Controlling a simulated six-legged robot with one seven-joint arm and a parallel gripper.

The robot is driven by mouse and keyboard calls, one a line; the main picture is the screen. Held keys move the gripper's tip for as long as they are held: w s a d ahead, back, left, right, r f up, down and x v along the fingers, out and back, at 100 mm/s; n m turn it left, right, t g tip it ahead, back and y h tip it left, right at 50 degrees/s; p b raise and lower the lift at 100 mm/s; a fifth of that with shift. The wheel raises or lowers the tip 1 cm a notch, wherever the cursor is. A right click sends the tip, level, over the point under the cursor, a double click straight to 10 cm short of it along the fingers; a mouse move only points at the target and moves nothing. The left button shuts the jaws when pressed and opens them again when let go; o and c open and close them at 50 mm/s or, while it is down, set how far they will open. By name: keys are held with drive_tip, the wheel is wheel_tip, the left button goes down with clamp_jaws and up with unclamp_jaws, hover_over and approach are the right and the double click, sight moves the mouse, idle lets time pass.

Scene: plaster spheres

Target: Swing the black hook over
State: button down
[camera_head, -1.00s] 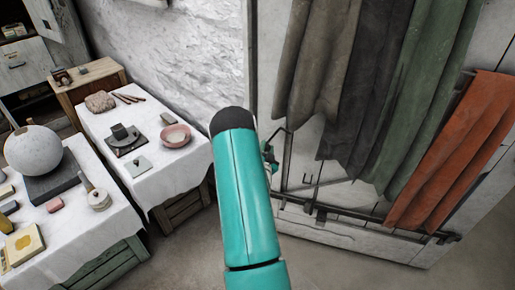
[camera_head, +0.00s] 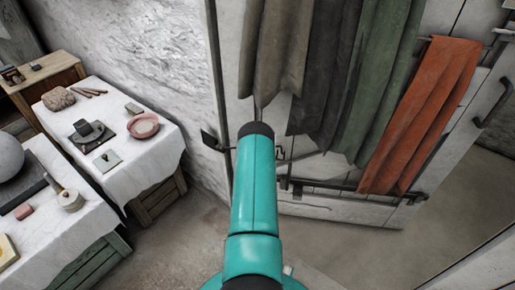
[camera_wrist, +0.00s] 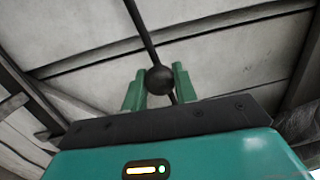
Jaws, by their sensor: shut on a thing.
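My gripper (camera_wrist: 159,88) shows in the wrist view, its two green fingers on either side of a black ball (camera_wrist: 160,80). A thin black rod (camera_wrist: 142,30) runs up from the ball. I take the ball and rod to be part of the black hook. In the head view my own teal arm covers the gripper and most of what it holds. A dark flat piece (camera_head: 210,140) stands out left of the arm at the panel's edge; I cannot tell whether it belongs to the hook.
Grey, green and orange cloths (camera_head: 420,115) hang on a pale panel (camera_head: 340,211) in front and right. A white-covered table (camera_head: 140,168) with a pink bowl (camera_head: 144,126) stands left. A dark handle (camera_head: 494,100) is at the right. The floor (camera_head: 400,262) ahead is clear.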

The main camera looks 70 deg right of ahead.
drive_tip(key=shift+w+d+f+m, duration=0.15)
drive_tip(key=shift+f+m, duration=0.85)
drive_tip(key=shift+f, duration=0.45)
drive_tip(key=c, duration=1.1)
unclamp_jaws()
drive_tip(key=shift+f, duration=0.15)
drive_tip(key=v, duration=1.4)
